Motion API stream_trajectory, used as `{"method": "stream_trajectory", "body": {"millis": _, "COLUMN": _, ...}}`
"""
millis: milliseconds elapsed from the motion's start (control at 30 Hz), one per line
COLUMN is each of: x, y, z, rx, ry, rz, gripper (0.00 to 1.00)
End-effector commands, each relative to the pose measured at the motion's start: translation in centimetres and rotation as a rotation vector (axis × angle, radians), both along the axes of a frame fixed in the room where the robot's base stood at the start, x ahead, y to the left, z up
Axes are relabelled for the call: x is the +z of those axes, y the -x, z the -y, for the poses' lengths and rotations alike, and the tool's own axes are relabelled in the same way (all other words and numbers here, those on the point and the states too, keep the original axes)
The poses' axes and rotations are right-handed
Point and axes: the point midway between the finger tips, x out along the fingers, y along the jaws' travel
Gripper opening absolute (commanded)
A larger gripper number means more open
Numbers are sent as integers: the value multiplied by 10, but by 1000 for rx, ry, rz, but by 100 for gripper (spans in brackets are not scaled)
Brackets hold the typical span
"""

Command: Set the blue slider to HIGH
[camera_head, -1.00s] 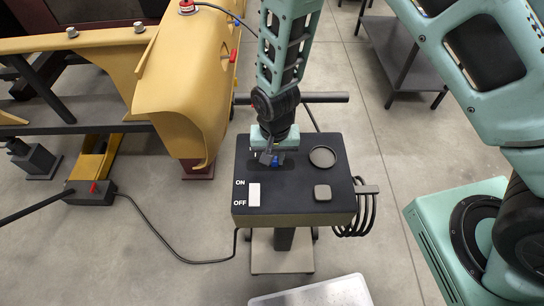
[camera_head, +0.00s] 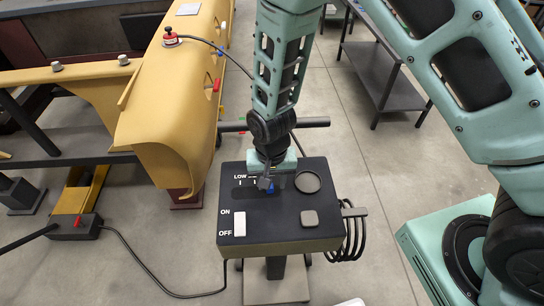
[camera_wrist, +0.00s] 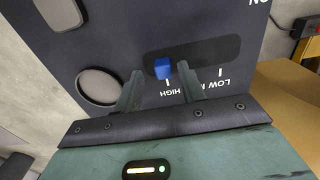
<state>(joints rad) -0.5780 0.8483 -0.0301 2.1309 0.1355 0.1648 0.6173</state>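The black control panel (camera_head: 270,220) stands on a post in the head view. My gripper (camera_head: 268,184) is over its upper part, partly hiding the blue slider there. In the wrist view the small blue slider (camera_wrist: 162,68) sits in a dark slot (camera_wrist: 215,52), near the end marked HIGH (camera_wrist: 173,92). The LOW label (camera_wrist: 238,84) is at the slot's other end. My gripper (camera_wrist: 160,71) is open, with one finger on each side of the slider. The right finger looks closer to it; whether it touches, I cannot tell.
The panel also has a white ON/OFF switch (camera_head: 239,224), a round disc (camera_head: 308,182) and a square button (camera_head: 309,218). A yellow shell (camera_head: 180,110) stands to the left. A grey table (camera_head: 385,80) is at the upper right. Cables hang at the panel's right side.

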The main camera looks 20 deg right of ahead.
Motion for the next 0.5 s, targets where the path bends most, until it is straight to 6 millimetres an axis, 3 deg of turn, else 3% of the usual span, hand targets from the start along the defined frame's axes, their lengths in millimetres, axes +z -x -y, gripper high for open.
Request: {"method": "stream_trajectory", "body": {"millis": 500, "x": 98, "y": -1, "z": 0, "rx": 0, "ry": -3, "rz": 6, "gripper": 40}}
